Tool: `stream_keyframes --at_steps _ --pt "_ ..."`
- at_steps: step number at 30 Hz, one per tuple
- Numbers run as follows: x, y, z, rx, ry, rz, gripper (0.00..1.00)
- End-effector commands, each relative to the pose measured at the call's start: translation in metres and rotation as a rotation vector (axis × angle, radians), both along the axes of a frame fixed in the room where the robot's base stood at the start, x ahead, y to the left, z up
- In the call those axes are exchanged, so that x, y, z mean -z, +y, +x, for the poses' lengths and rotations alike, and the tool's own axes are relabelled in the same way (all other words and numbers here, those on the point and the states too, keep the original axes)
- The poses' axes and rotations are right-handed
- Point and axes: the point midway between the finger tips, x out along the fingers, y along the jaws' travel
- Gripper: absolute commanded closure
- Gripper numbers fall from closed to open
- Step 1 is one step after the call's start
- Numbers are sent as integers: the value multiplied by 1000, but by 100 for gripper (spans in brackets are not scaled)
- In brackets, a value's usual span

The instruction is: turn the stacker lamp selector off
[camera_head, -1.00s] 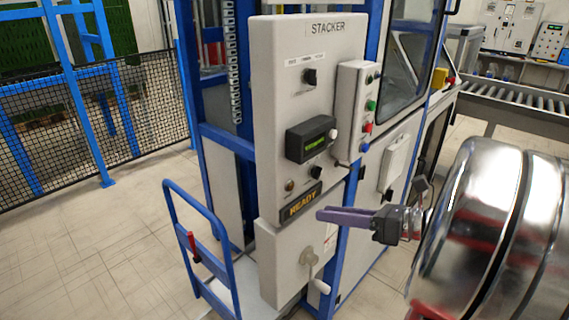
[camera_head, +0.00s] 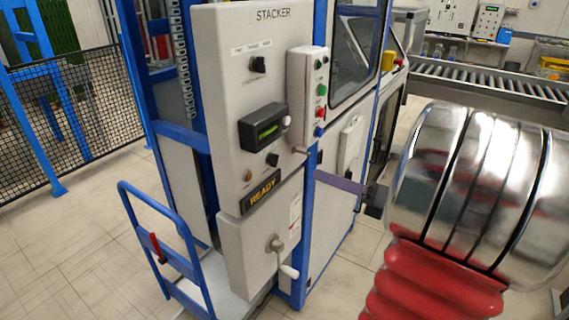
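The stacker panel (camera_head: 225,110) is a light grey cabinet face headed STACKER, left of the middle in the head view. It has a black rotary knob (camera_head: 258,65) under small white labels and a second black knob (camera_head: 273,160) below the display. The lettering is too small to read, so I cannot tell which is the lamp selector, nor its setting. My gripper (camera_head: 319,177), with purple fingers, is right of the lower knob, apart from both knobs. Its fingers overlap from this side, so their opening is hidden. Nothing shows held in it.
A side box (camera_head: 306,90) with coloured buttons juts out right of the panel. A blue cart (camera_head: 160,240) stands at lower left. Open floor lies left.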

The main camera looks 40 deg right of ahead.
Motion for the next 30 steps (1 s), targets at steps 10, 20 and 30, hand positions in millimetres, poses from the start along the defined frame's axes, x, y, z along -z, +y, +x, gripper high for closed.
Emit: stream_keyframes --at_steps 10,20,30 --pt "0 15 38 -4 0 0 73" --pt "0 28 75 -4 0 -1 73" --pt "0 40 110 -2 1 1 73"
